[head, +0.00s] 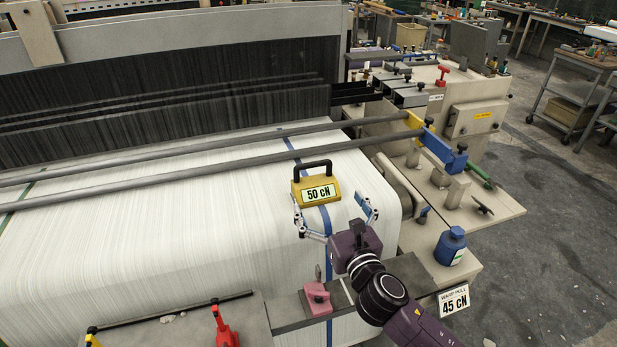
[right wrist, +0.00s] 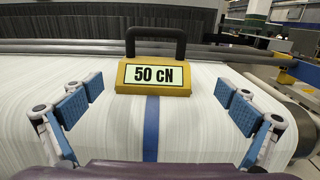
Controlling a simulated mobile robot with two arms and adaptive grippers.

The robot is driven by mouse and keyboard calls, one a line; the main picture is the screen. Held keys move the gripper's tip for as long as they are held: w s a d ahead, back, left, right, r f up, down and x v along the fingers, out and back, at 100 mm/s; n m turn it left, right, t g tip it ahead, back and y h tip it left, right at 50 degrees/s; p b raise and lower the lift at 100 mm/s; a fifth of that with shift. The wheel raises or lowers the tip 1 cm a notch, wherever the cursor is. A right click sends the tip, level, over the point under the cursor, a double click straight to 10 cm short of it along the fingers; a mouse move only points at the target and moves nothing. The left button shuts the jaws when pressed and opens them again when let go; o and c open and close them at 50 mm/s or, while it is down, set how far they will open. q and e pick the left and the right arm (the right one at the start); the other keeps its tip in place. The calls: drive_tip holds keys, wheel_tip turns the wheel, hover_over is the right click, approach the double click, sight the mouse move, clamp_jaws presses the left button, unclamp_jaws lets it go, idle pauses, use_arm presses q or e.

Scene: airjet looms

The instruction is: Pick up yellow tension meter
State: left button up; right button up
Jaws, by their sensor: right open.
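The yellow tension meter (head: 316,191) has a black handle on top and a display reading 50 cN. It sits on the white warp sheet of the loom, over a blue stripe. My right gripper (head: 335,215) is open in the head view, with its fingers just in front of the meter. In the right wrist view the tension meter (right wrist: 153,77) stands upright beyond and between the two blue-padded fingers of the right gripper (right wrist: 157,108), apart from both. My left gripper is not in view.
Two grey bars (head: 200,170) cross the loom behind the meter. A blue bottle (head: 450,246) and a 45 cN sign (head: 453,300) are at the right. A pink clamp (head: 317,299) and a red tool (head: 226,328) are at the front. White cloth around the meter is clear.

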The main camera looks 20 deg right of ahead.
sight(317, 186)
drive_tip(key=shift+w+r, duration=0.2)
drive_tip(key=shift+w, duration=0.1)
drive_tip(key=shift+w+a+r+p, duration=0.2)
drive_tip(key=shift+w+p, duration=0.15)
drive_tip(key=shift+w, duration=0.2)
drive_tip(key=shift+w+a+r+p, duration=0.15)
drive_tip(key=shift+w+p, duration=0.15)
drive_tip(key=shift+w, duration=0.25)
drive_tip(key=shift+w+a+f+p, duration=0.1)
drive_tip(key=shift+w+p, duration=0.05)
drive_tip(key=shift+w, duration=0.5)
drive_tip(key=shift+w+a+p, duration=0.1)
drive_tip(key=shift+w+p, duration=0.05)
drive_tip(key=shift+w, duration=1.05)
drive_tip(key=shift+w+f, duration=0.1)
drive_tip(key=c, duration=1.5)
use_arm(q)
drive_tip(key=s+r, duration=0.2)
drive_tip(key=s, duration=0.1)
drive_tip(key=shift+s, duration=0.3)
use_arm(e)
drive_tip(key=shift+c, duration=0.5)
